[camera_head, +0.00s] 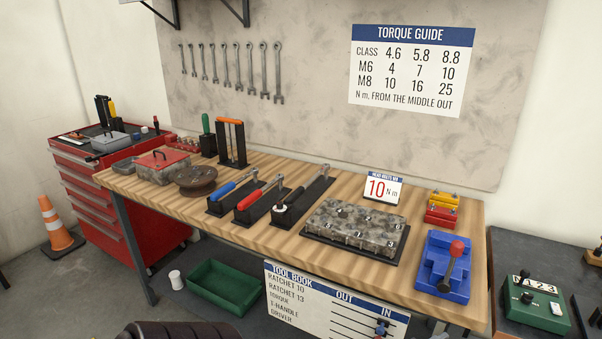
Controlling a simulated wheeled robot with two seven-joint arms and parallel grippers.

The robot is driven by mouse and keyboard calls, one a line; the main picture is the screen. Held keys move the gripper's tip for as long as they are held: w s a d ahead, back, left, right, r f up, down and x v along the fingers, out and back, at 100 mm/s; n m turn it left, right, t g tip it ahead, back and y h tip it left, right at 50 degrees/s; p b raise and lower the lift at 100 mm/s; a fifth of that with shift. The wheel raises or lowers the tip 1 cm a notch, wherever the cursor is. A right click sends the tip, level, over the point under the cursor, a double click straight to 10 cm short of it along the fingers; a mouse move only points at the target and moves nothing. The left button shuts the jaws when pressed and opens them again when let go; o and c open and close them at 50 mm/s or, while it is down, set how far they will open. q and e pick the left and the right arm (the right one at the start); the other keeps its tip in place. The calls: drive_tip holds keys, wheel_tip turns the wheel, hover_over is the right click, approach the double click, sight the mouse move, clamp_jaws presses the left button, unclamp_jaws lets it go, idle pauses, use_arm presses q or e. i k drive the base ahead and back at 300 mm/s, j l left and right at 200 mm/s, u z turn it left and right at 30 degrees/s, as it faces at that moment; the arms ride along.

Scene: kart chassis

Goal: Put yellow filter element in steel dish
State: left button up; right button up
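I cannot make out a yellow filter element for certain. The only sizeable yellow thing on the wooden workbench is a small yellow block (442,199) at its right back, just behind a red block (440,215). No thing is clearly a steel dish. A round, dark brownish dish-like thing (196,181) lies on the left part of the bench, with a raised middle. A shallow grey tray (124,167) lies at the bench's left end. Neither of my grippers shows in this view.
The workbench (290,249) holds screwdriver-like tools in black holders (262,205), a grey block (355,226) and a blue fixture (443,268). A red tool cabinet (98,200) stands left, a green bin (222,288) below. A dark ribbed thing (180,331) shows at the bottom edge.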

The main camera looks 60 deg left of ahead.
sight(130, 165)
drive_tip(key=u, duration=0.4)
drive_tip(key=j+u, duration=0.1)
drive_tip(key=u, duration=1.55)
drive_tip(key=i+j+u, duration=0.15)
drive_tip(key=i+j, duration=0.65)
drive_tip(key=i+j+u, duration=0.1)
drive_tip(key=i+j, duration=0.65)
drive_tip(key=i, duration=0.1)
